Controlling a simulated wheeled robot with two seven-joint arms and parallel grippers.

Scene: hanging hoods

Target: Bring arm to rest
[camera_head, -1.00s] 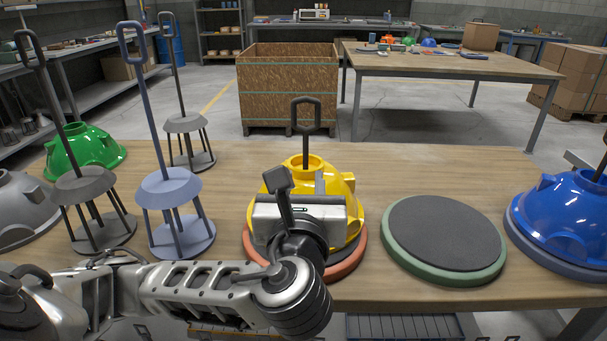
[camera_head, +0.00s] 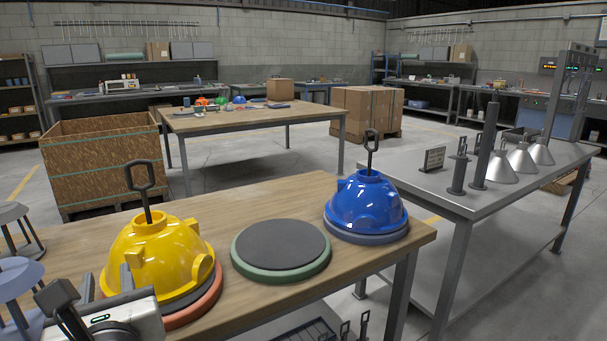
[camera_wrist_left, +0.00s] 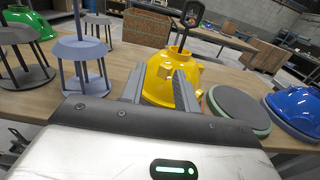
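The yellow hood (camera_head: 160,250) sits on the red round base (camera_head: 208,305) on the wooden table, with a dark looped handle (camera_head: 140,178) rising from its top. My left gripper (camera_head: 95,290) is at the bottom left of the head view, in front of the yellow hood. In the left wrist view its two fingers (camera_wrist_left: 158,84) are apart with nothing held, and the yellow hood (camera_wrist_left: 165,75) shows beyond them. The blue hood (camera_head: 366,203) sits on its blue-grey base at the table's right end. My right gripper is not in view.
An empty green-rimmed round base (camera_head: 281,248) lies between the two hoods. Stands with legs (camera_head: 15,280) are at the left edge. A metal table (camera_head: 455,185) with poles and several grey cones stands at right. A large wooden crate (camera_head: 105,165) stands behind.

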